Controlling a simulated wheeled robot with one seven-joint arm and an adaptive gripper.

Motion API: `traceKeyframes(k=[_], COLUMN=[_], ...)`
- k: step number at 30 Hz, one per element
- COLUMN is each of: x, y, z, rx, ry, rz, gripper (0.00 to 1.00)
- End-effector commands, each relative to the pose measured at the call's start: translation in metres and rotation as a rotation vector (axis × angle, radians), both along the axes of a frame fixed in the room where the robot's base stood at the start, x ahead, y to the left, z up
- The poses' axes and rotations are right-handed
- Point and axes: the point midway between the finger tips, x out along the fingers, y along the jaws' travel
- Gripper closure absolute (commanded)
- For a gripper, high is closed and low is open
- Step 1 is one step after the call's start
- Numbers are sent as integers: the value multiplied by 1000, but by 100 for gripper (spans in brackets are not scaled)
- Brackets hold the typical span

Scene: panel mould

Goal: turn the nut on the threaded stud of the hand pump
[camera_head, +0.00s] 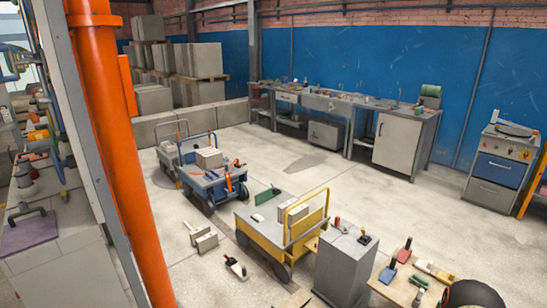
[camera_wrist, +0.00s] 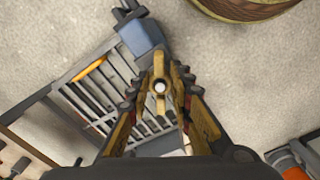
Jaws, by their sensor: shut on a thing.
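In the wrist view, the brass-coloured nut (camera_wrist: 158,67) has two wings, one pointing up and one pointing down in the picture. The pale round end of the threaded stud (camera_wrist: 159,87) shows in its middle. My gripper (camera_wrist: 160,90) is shut on the nut, with one toothed finger on its left and one on its right. A blue-grey part (camera_wrist: 142,36) shows just beyond the fingers; I cannot tell if it belongs to the hand pump. The rest of the pump is hidden or not clear. I cannot make out the nut in the head view.
In the wrist view, a grey slatted frame (camera_wrist: 75,112) lies below left and a round wooden thing (camera_wrist: 240,10) at the top right. In the head view, a yellow cart (camera_head: 270,238), a grey cabinet (camera_head: 342,268) and an orange post (camera_head: 108,140) stand around. Open floor lies behind the cart.

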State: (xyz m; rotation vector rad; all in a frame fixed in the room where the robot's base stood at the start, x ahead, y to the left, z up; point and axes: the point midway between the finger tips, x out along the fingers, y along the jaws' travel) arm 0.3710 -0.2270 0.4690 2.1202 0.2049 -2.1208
Motion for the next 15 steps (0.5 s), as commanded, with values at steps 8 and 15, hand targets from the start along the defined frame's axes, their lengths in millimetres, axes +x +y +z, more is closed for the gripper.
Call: traceKeyframes(k=[8,15], x=[0,0], y=[1,1], z=[0,0], rx=[0,0], ry=[0,0], rz=[-227,-231], gripper=[100,100])
